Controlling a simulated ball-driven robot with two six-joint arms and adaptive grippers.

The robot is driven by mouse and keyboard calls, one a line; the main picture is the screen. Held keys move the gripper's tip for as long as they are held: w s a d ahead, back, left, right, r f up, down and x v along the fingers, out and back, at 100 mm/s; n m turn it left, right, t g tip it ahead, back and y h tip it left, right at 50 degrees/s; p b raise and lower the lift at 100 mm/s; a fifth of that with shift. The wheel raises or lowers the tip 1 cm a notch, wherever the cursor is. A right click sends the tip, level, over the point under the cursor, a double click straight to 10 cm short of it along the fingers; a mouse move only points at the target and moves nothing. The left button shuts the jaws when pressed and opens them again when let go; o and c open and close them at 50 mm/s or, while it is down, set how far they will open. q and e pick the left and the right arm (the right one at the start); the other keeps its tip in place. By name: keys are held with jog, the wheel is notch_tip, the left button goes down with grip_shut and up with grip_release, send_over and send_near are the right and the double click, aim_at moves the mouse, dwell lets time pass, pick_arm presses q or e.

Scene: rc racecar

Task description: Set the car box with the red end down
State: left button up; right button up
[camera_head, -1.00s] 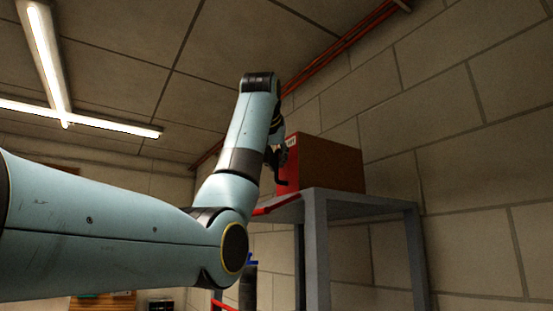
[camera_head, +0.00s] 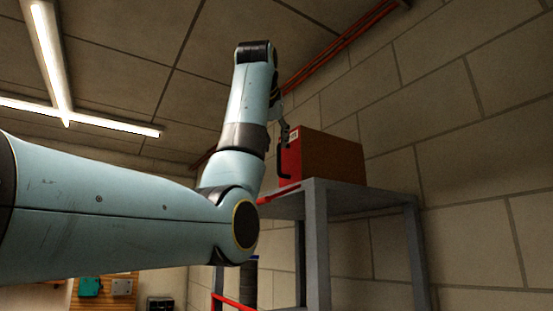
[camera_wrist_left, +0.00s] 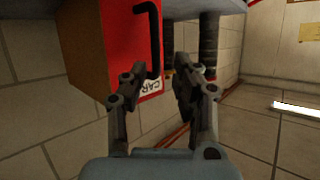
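The car box (camera_head: 335,158) sits on top of a grey metal stand in the head view. It has brown sides and a red end (camera_head: 291,160) that faces left, with a black handle and a white label. My left gripper (camera_head: 285,132) is at the red end, near the upper part of the handle, partly hidden by my arm. In the left wrist view, the red end (camera_wrist_left: 128,30) shows with the black handle (camera_wrist_left: 154,38) and a "CAR" label. The left gripper (camera_wrist_left: 158,78) is open, its fingers apart near the handle; contact cannot be told. My right gripper is out of view.
The grey stand (camera_head: 317,235) is close to the block wall (camera_head: 480,150) on the right. A red rail (camera_head: 232,301) and a dark upright cylinder (camera_head: 250,282) show below my left arm. Ceiling lights (camera_head: 50,60) are at upper left.

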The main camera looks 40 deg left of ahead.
pick_arm(q)
jog(key=b+v, duration=0.2)
jog(key=v, duration=0.5)
